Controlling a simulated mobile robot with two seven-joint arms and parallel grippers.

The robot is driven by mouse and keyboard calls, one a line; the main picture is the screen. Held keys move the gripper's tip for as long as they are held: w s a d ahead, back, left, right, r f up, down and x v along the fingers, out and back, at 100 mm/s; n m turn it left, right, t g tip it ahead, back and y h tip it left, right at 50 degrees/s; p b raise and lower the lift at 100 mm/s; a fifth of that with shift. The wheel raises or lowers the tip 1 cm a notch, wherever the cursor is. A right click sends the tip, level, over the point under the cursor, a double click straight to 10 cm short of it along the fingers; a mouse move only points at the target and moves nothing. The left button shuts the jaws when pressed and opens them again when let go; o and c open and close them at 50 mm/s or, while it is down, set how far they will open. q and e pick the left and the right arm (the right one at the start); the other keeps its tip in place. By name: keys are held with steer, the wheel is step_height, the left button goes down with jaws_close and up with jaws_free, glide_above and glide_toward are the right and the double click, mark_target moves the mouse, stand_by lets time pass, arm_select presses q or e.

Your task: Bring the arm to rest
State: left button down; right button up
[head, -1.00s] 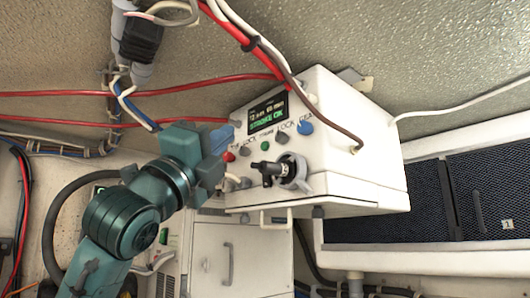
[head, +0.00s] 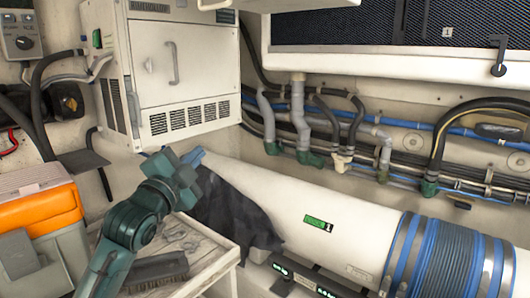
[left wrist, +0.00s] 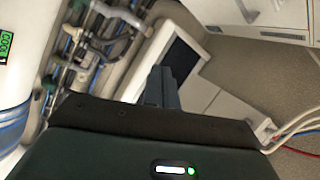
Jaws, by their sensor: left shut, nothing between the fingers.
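My left arm (head: 125,225) comes in from the lower left of the head view, teal and bent upward. Its gripper (head: 195,157) is shut and empty. It is in front of the white cylinder's left end and a dark cloth, below the white cabinet. In the left wrist view the dark fingers (left wrist: 160,86) are together with nothing held. My right gripper is in neither view.
A white vented cabinet (head: 205,75) hangs above the gripper. A wooden bench (head: 215,262) with a brush (head: 155,270) is beneath the arm. An orange-and-white box (head: 40,210) stands left. A white cylinder (head: 285,205), dark cloth (head: 232,212) and blue hose coil (head: 450,250) lie right.

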arm_select(q)
steer(key=s+f+n+g+y, duration=0.1)
steer(key=s+f+n+g, duration=0.15)
steer(key=f, duration=0.75)
steer(key=s+f+n+g+y, duration=0.1)
steer(key=s+f+n, duration=0.2)
steer(key=f, duration=0.8)
steer(key=s+a+f+n+g+y, duration=0.1)
steer(key=s+f+n+g, duration=0.5)
steer(key=s+f, duration=1.9)
steer(key=shift+s+f+n+y, duration=0.3)
steer(key=shift+s+f+n, duration=0.15)
steer(key=shift+n, duration=0.7)
